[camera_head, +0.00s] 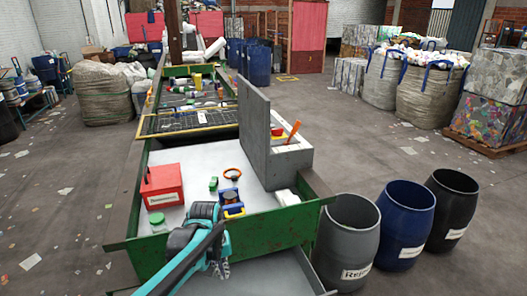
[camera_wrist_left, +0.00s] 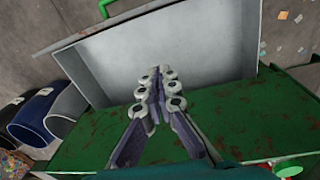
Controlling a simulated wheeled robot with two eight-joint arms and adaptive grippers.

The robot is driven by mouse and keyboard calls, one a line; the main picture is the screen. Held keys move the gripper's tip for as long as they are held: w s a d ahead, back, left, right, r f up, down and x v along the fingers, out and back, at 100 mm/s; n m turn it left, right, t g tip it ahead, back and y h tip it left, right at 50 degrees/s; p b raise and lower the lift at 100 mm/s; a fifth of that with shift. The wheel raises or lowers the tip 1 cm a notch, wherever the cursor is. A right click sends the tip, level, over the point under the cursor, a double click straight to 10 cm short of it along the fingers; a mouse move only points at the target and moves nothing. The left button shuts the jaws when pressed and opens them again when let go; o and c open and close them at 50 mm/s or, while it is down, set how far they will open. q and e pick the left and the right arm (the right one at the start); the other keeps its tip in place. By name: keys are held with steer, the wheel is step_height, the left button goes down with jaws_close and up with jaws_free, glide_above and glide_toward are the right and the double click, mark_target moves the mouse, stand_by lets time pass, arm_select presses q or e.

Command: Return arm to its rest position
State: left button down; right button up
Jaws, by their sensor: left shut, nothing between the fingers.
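My left arm (camera_head: 188,258), teal and dark, comes in from the bottom of the head view. My left gripper (camera_head: 219,270) is low at the near green wall of the sorting table, above the grey tray at the front. In the left wrist view the gripper (camera_wrist_left: 157,76) has its fingers together with nothing between them. The pale tray (camera_wrist_left: 185,72) lies beyond the fingertips, with the green metal wall (camera_wrist_left: 95,145) below. My right gripper is not in view.
A grey upright panel (camera_head: 253,125) stands right. Grey (camera_head: 347,240), blue (camera_head: 402,225) and black (camera_head: 449,210) barrels stand close right.

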arm_select(q)
steer(key=s+a+r+m+t, duration=0.1)
steer(key=s+a+r+t, duration=0.1)
steer(key=s, duration=0.6)
steer(key=s+a+r+m+t, duration=0.1)
steer(key=s+a+r+t, duration=0.2)
steer(key=s, duration=0.6)
steer(key=shift+a+t+y, duration=0.35)
steer(key=shift+t+y, duration=0.05)
steer(key=shift+t, duration=0.3)
